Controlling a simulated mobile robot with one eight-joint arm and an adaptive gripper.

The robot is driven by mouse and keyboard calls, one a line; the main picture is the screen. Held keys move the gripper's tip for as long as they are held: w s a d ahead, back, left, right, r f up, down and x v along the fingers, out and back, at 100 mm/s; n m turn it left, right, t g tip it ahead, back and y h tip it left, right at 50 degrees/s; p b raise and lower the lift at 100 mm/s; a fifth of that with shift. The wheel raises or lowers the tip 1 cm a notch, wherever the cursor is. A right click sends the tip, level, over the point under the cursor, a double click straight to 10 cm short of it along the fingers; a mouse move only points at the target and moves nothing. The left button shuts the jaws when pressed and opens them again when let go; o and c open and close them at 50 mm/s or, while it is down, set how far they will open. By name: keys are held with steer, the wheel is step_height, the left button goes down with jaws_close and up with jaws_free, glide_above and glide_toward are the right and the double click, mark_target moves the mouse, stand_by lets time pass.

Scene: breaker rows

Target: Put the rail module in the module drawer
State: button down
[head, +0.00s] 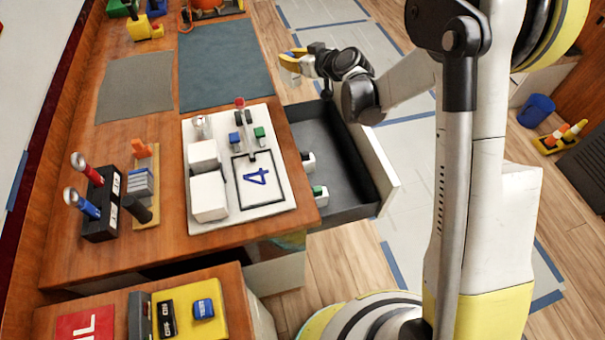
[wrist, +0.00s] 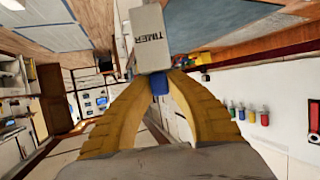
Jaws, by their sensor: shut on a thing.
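The rail module (wrist: 150,40) is a pale grey block marked TIMER, with a blue part between my fingertips. My yellow-fingered gripper (wrist: 160,82) is shut on it. In the head view my gripper (head: 289,61) is in the air beyond the far end of the open drawer, near the table's right edge. The module can hardly be made out there. The module drawer (head: 350,150) is pulled out to the right of the table, with a dark interior and a white front. Small white modules (head: 319,193), one with a green part, lie inside along its left side.
A white board (head: 270,205) marked 4 lies on the table, bearing white blocks (head: 209,196) and small coloured modules. A black holder (head: 100,208) with red and blue tools stands left. Grey (head: 135,85) and teal (head: 222,65) mats lie farther back. Much of the drawer floor is clear.

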steer(key=f+b, duration=0.3)
steer(key=f, duration=0.6)
steer(key=f+b, duration=0.4)
steer(key=f, duration=0.6)
steer(key=f+b, duration=0.3)
steer(key=f, duration=0.6)
steer(key=shift+w+d+f, duration=0.15)
steer(key=shift+w+d, duration=0.05)
steer(key=shift+d, duration=0.15)
steer(key=shift+f, duration=0.15)
steer(key=c, duration=1.4)
jaws_free()
